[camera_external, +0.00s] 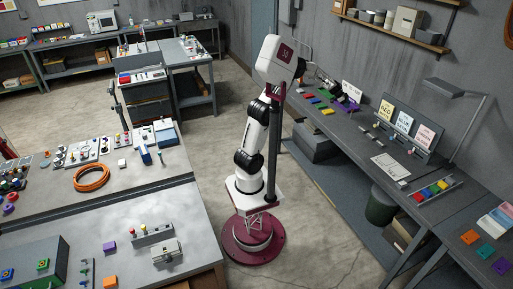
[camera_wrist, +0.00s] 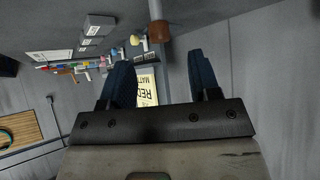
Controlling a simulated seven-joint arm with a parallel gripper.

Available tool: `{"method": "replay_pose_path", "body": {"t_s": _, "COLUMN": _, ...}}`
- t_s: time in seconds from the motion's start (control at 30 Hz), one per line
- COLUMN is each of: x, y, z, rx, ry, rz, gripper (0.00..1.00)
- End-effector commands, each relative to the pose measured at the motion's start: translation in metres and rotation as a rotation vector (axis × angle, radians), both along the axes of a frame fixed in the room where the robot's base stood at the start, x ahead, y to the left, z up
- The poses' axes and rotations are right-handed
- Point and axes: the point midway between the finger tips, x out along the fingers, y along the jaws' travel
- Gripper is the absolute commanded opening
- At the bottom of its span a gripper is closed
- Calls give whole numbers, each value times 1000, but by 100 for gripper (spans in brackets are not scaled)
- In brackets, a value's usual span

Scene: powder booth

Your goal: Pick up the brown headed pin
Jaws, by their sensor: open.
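In the wrist view, a pin with a brown cylindrical head (camera_wrist: 159,32) and a pale shaft comes down from the top edge, just right of centre. The view looks tilted or upside down; the shaft's far end is cut off. My gripper (camera_wrist: 160,72) is open, its two dark blue fingers spread with a clear gap between them. The brown head appears above this gap in the picture, not between the fingers. In the external view, my arm reaches up beside the right bench. Neither the fingers nor the brown headed pin can be made out there.
In the wrist view, a yellow sign (camera_wrist: 147,87) shows behind the finger gap, and a pale round-headed piece (camera_wrist: 135,40) is left of the pin. In the external view, the right bench (camera_external: 362,143) holds colored blocks, signs and a lamp (camera_external: 445,88).

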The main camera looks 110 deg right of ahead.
Motion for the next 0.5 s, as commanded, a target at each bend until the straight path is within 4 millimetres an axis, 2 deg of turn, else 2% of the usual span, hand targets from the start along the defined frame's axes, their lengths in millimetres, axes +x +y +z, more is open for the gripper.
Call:
{"method": "replay_pose_path", "body": {"t_s": 0.3, "x": -11, "y": 11, "z": -15, "rx": 1, "ry": -1, "rz": 1, "gripper": 57}}
{"method": "replay_pose_path", "body": {"t_s": 0.5, "x": -12, "y": 12, "z": -16, "rx": 1, "ry": -1, "rz": 1, "gripper": 57}}
